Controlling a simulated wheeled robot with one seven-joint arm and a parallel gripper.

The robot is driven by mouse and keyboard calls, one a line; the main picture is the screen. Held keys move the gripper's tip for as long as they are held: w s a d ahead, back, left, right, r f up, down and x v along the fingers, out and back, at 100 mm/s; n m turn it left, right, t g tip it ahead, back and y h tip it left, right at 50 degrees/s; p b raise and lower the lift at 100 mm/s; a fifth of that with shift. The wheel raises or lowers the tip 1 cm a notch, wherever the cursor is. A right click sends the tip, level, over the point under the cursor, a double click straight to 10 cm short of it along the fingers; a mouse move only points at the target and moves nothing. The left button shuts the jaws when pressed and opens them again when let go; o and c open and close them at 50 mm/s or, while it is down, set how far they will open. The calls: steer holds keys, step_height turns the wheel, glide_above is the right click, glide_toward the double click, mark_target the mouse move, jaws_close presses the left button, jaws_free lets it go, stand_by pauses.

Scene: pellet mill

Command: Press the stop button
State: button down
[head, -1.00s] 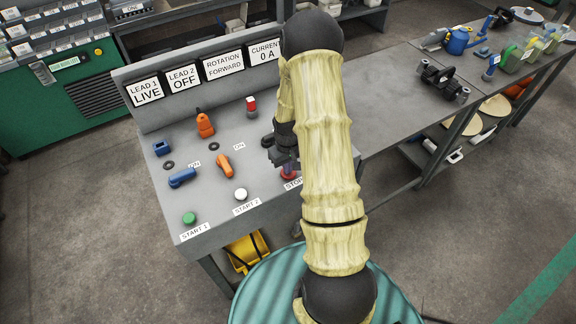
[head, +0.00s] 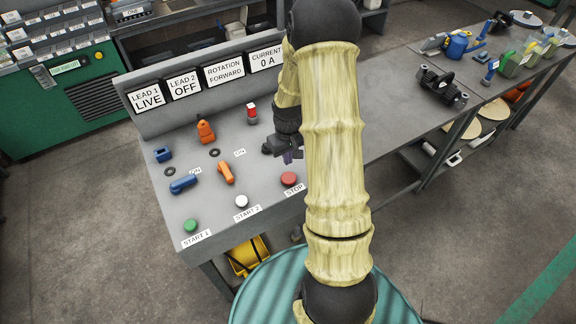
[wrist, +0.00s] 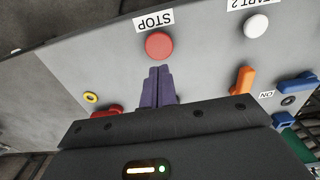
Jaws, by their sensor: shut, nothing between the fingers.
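The red stop button (head: 289,179) sits on the sloped grey panel above its STOP label (head: 294,190). My gripper (head: 289,160) is just behind the button and looks raised off it in the head view. In the wrist view the gripper's purple fingers (wrist: 158,72) are together and empty, their tips close to the red button (wrist: 159,45), which is fully visible. I cannot tell the exact gap between tips and button. The STOP label (wrist: 153,20) shows upside down there.
A white START 2 button (head: 241,201) and green START 1 button (head: 190,225) lie to the left. Orange handles (head: 226,172), a blue handle (head: 183,184) and a small red-topped switch (head: 252,111) stand on the panel. The displays read LEAD 1 LIVE, LEAD 2 OFF, ROTATION FORWARD, CURRENT 0 A.

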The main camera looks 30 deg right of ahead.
steer(key=shift+r+b, duration=0.45)
steer(key=shift+r, duration=2.3)
steer(key=s+a+r+t, duration=0.2)
steer(key=s+a+r, duration=0.6)
steer(key=s+a, duration=0.4)
steer(key=shift+s+a, duration=0.4)
steer(key=shift+a, duration=0.2)
stand_by(3.4)
